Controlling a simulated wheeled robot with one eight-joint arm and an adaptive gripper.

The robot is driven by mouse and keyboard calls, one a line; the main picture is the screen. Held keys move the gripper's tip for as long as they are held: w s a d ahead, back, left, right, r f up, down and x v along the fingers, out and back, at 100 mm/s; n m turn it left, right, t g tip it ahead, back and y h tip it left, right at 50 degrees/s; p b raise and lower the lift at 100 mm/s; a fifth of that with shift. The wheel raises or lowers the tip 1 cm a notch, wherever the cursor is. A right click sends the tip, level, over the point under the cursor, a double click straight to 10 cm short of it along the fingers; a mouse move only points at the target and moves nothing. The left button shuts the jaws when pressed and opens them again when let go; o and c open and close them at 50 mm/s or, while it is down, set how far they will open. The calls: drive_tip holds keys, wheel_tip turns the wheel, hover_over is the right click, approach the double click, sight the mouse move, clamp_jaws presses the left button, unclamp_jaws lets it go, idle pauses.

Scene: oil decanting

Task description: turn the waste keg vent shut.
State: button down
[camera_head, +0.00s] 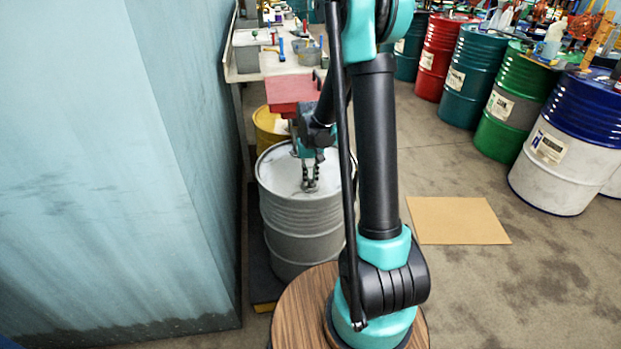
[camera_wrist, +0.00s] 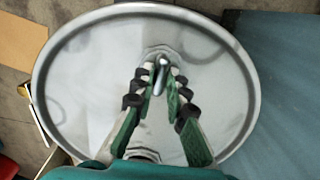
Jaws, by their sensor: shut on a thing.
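The waste keg (camera_head: 285,232) is a grey metal drum standing left of my arm in the head view. Its round lid, with a raised rim, fills most of the wrist view (camera_wrist: 75,95). The vent (camera_wrist: 162,64) is a small shiny metal handle on a round boss in the upper middle of the lid. My gripper (camera_head: 310,186) points down at the lid. In the wrist view my gripper (camera_wrist: 160,80) has its fingertips on both sides of the vent handle, shut on it. The fingers partly hide the boss, and in the head view they hide the vent.
A blue-grey wall (camera_head: 160,150) stands close on the left. A yellow drum (camera_head: 268,128) and a cluttered workbench (camera_head: 250,72) are behind the keg. Several coloured drums line the right, one blue and white (camera_head: 565,150). Cardboard (camera_head: 458,221) lies on open floor.

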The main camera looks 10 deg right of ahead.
sight(311, 180)
drive_tip(key=c, duration=1.5)
unclamp_jaws()
drive_tip(key=shift+c, duration=0.2)
wheel_tip(311, 180, up, 12)
drive_tip(key=shift+s, duration=0.1)
drive_tip(key=s+d+f+t, duration=0.2)
drive_tip(key=s+f, duration=0.1)
drive_tip(key=s, duration=0.8)
drive_tip(key=s+d+f+t, duration=0.2)
drive_tip(key=s, duration=0.9)
drive_tip(key=shift+f, duration=0.4)
